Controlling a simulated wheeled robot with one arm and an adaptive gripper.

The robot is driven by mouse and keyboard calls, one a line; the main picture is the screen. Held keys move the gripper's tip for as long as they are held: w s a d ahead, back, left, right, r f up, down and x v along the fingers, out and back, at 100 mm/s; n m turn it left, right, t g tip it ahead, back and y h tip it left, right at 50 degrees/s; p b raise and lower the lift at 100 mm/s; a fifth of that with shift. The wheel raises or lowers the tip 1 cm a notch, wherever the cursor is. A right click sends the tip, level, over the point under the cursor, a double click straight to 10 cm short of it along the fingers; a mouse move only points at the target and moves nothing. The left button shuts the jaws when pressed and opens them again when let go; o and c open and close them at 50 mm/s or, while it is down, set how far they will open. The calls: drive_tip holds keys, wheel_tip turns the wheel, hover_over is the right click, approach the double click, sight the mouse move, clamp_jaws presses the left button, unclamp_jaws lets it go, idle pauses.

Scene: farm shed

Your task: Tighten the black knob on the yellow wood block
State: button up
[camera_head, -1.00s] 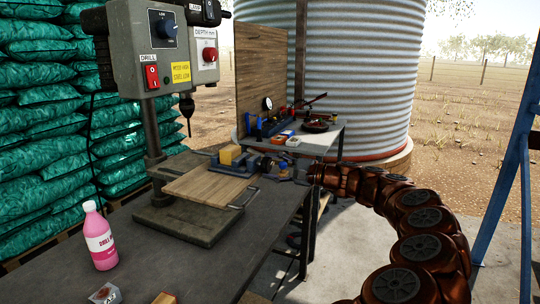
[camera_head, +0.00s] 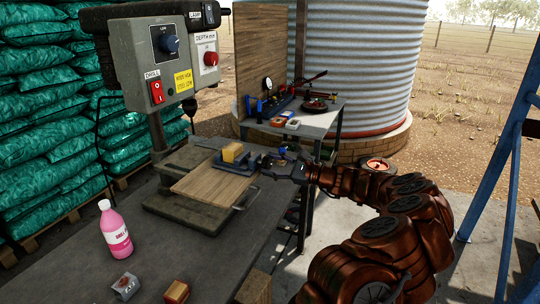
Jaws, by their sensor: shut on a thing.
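The yellow wood block (camera_head: 232,152) sits in a blue-grey vise (camera_head: 222,164) on the drill press table. The dark knob (camera_head: 264,160) is at the right end of the vise, to the right of the block and apart from its yellow faces. My gripper (camera_head: 272,161) reaches in from the right and is shut on this knob. The fingers are small and dark here, so their exact contact is hard to see.
A wooden board (camera_head: 205,183) lies in front of the vise. The drill press head (camera_head: 165,60) hangs above left. A pink bottle (camera_head: 115,232) and small blocks (camera_head: 176,292) stand on the bench. A second table (camera_head: 318,122) with tools stands behind.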

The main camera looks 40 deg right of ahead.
drive_tip(key=m+p, duration=0.2)
drive_tip(key=p, duration=0.2)
drive_tip(key=m+p, duration=0.3)
drive_tip(key=p, duration=0.2)
drive_tip(key=shift+r+m, duration=0.2)
drive_tip(key=shift+m, duration=0.1)
drive_tip(key=shift+f+m+p, duration=0.25)
drive_tip(key=shift+m+p, duration=0.15)
drive_tip(key=shift+p, duration=0.15)
drive_tip(key=o, duration=1.3)
drive_tip(key=shift+f+b, duration=0.1)
drive_tip(key=shift+b, duration=0.4)
